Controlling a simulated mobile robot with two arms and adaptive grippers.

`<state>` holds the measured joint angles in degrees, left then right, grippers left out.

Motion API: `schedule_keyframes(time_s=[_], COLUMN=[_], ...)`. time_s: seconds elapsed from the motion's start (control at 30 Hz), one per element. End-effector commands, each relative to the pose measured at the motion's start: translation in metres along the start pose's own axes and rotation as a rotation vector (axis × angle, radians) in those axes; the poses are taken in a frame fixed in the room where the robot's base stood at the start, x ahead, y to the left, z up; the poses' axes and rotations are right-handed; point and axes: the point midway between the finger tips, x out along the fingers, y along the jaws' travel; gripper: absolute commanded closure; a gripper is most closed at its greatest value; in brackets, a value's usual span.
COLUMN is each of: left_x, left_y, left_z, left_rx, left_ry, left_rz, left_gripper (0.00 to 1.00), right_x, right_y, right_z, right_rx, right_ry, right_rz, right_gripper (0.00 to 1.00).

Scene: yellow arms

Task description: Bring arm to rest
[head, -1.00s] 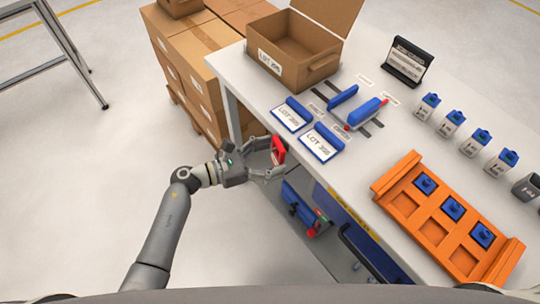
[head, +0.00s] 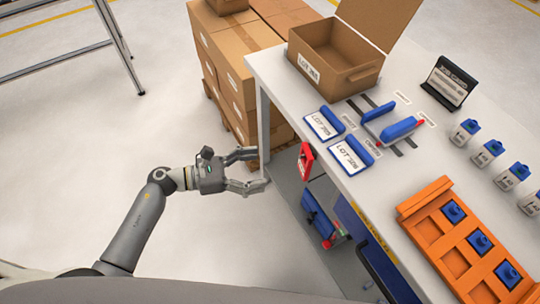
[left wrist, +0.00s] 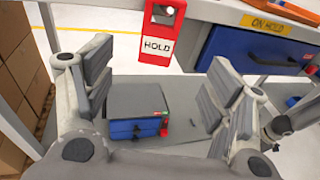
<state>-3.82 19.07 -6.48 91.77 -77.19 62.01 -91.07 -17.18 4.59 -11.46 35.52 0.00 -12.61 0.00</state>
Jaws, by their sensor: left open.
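My left gripper (head: 258,170) is open and empty, held out over the floor to the left of the workbench (head: 275,75). Its two fingers also show spread apart in the left wrist view (left wrist: 158,105). A red HOLD tag (head: 306,161) hangs at the table's edge, apart from the fingers. In the left wrist view the tag (left wrist: 156,48) is ahead, above the gap between the fingers.
On the bench are an open cardboard box (head: 338,60), blue-framed lot cards (head: 350,156) and an orange tray (head: 432,216). Stacked cartons (head: 232,60) stand behind the gripper. A lower shelf (head: 290,190) holds a blue-drawered unit (left wrist: 138,108).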

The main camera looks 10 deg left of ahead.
Motion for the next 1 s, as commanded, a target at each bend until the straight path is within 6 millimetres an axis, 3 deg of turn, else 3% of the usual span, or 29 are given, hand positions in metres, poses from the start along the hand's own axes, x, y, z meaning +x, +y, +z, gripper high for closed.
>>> schedule_keyframes(time_s=[0.27,0.37,0.47,0.57,0.6,0.73,0.87,1.0], left_x=[-0.004,-0.004,-0.007,-0.020,-0.028,-0.060,-0.094,-0.129], left_y=[0.001,0.008,0.025,0.043,0.046,0.038,0.002,-0.063], left_z=[-0.001,-0.012,-0.039,-0.091,-0.119,-0.213,-0.299,-0.378], left_rx=[-0.019,-0.151,-0.449,-0.874,-1.056,-1.589,-2.007,-2.361], left_ry=[-0.005,-0.036,-0.107,-0.210,-0.257,-0.411,-0.566,-0.743], left_rz=[0.008,0.064,0.189,0.373,0.455,0.722,0.986,1.288], left_gripper=[0.24,0.24,0.24,0.24,0.24,0.24,0.24,0.24], right_x=[0.000,0.000,0.000,0.000,0.000,0.000,0.000,0.000], right_y=[0.000,0.000,0.000,0.000,0.000,0.000,0.000,0.000], right_z=[0.000,0.000,0.000,0.000,0.000,0.000,0.000,0.000], right_rx=[0.000,0.000,0.000,0.000,0.000,0.000,0.000,0.000], right_ry=[0.000,0.000,0.000,0.000,0.000,0.000,0.000,0.000], right_rz=[0.000,0.000,0.000,0.000,0.000,0.000,0.000,0.000], right_gripper=[0.52,0.52,0.52,0.52,0.52,0.52,0.52,0.52])
